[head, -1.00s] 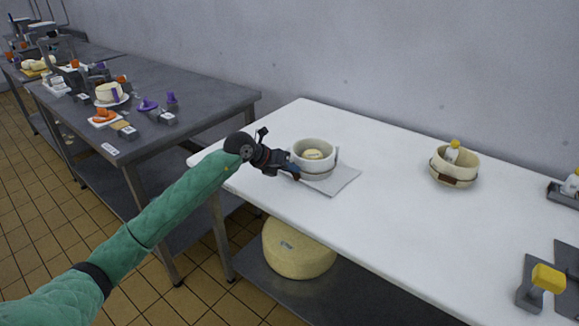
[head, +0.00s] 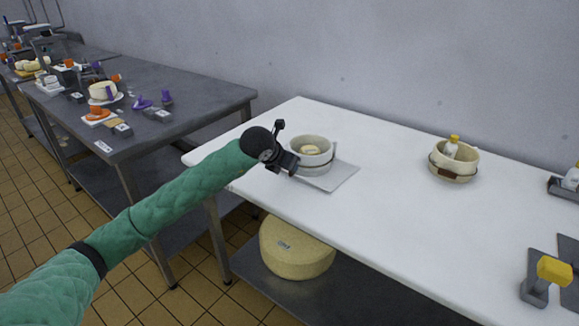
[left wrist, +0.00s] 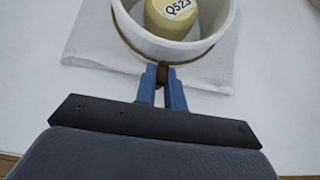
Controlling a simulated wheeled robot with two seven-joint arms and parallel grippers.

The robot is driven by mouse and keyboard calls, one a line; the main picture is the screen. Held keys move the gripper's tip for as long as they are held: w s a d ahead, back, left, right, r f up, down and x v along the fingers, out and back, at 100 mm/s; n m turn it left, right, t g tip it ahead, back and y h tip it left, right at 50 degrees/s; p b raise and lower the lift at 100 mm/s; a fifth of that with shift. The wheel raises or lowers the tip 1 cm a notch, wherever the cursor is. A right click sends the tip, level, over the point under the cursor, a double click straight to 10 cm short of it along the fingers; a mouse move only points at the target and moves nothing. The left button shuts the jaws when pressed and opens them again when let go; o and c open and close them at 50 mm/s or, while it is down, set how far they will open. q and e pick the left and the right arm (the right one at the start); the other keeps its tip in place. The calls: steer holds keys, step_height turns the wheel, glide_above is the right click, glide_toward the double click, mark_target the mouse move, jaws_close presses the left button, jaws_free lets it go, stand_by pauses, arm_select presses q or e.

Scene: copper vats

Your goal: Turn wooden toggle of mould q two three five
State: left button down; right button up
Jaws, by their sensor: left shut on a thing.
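A white round mould (head: 318,166) stands on a light cloth (head: 343,178) at the left end of the white table. In the left wrist view, the mould (left wrist: 205,47) holds a cream round piece (left wrist: 160,22) whose label appears to read Q523. A brown band runs around its wall, with a small brown wooden toggle (left wrist: 162,72) at the near side. My left gripper (left wrist: 162,88) has its blue fingers shut on the toggle. In the head view, my left gripper (head: 292,164) is against the mould's left side and hides the toggle. My right gripper is not in view.
Another mould (head: 453,163) with a brown toggle and a yellow-capped bottle (head: 452,147) stands farther right. A yellow-handled tool (head: 550,272) is at the right. A cheese wheel (head: 297,249) sits below. The middle of the white table (head: 390,215) is clear.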

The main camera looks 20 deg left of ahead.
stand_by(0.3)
arm_select(q)
steer(key=c, duration=1.5)
jaws_free()
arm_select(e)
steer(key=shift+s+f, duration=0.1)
arm_select(q)
steer(key=shift+s+a+r, duration=0.2)
steer(key=shift+s+r, duration=0.2)
steer(key=b+v, duration=0.1)
steer(key=v, duration=0.5)
steer(key=shift+s+r, duration=0.2)
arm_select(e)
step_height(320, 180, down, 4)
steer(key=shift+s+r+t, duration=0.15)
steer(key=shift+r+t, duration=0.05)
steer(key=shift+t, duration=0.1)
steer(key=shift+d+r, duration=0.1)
